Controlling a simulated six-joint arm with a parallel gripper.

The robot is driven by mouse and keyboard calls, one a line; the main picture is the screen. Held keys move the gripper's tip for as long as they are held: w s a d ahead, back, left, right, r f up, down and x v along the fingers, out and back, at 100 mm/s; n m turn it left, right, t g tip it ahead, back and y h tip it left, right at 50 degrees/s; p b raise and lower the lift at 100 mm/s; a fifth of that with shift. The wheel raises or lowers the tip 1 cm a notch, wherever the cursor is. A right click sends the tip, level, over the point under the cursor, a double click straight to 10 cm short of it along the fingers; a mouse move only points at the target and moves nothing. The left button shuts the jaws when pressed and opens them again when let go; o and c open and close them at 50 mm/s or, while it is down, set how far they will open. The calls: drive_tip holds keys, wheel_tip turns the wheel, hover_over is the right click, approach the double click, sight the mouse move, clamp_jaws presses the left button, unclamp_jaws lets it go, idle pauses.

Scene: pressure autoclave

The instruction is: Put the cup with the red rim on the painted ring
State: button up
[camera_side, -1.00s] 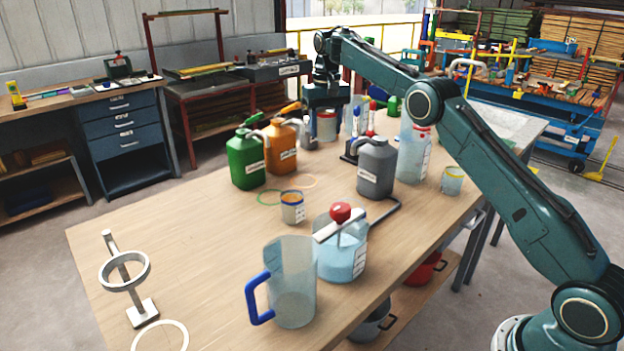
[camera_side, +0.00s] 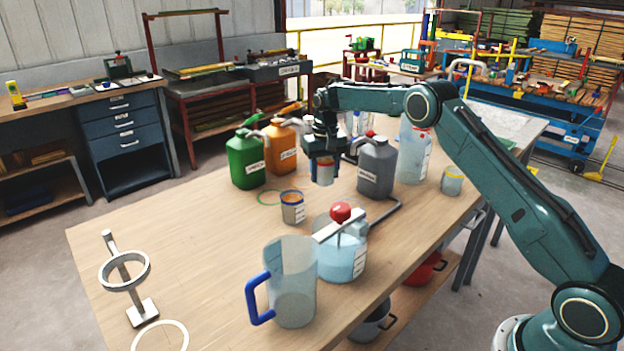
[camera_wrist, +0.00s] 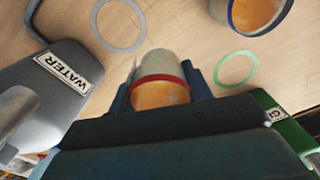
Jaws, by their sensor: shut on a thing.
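My gripper (camera_side: 322,150) is shut on the cup with the red rim (camera_side: 324,174). It holds the cup upright, apparently above the table, left of the grey can. In the wrist view, the red rim and orange contents of this cup (camera_wrist: 160,92) show between the fingers (camera_wrist: 160,88). Painted rings lie on the wood: a grey one (camera_wrist: 120,49) ahead and left of the cup in the wrist view, and a green one (camera_wrist: 232,84) to its right. The green ring (camera_side: 267,204) also shows in the side view. A white ring (camera_side: 160,322) lies at the near left.
A blue-rimmed cup (camera_side: 292,208) stands close by, in front of my gripper. The grey WATER can (camera_side: 376,168), green can (camera_side: 246,160) and orange can (camera_side: 281,148) stand around. A jar (camera_side: 343,258), pitcher (camera_side: 290,285) and ring stand (camera_side: 142,312) are nearer. The left tabletop is free.

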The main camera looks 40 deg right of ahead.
sight(324, 201)
drive_tip(key=shift+f, duration=0.2)
drive_tip(key=shift+f, duration=2.8)
drive_tip(key=shift+f, duration=0.15)
drive_tip(key=o, duration=0.9)
drive_tip(key=shift+o, duration=0.2)
drive_tip(key=shift+r, duration=0.2)
wheel_tip(324, 201, up, 11)
drive_tip(key=shift+r, duration=0.5)
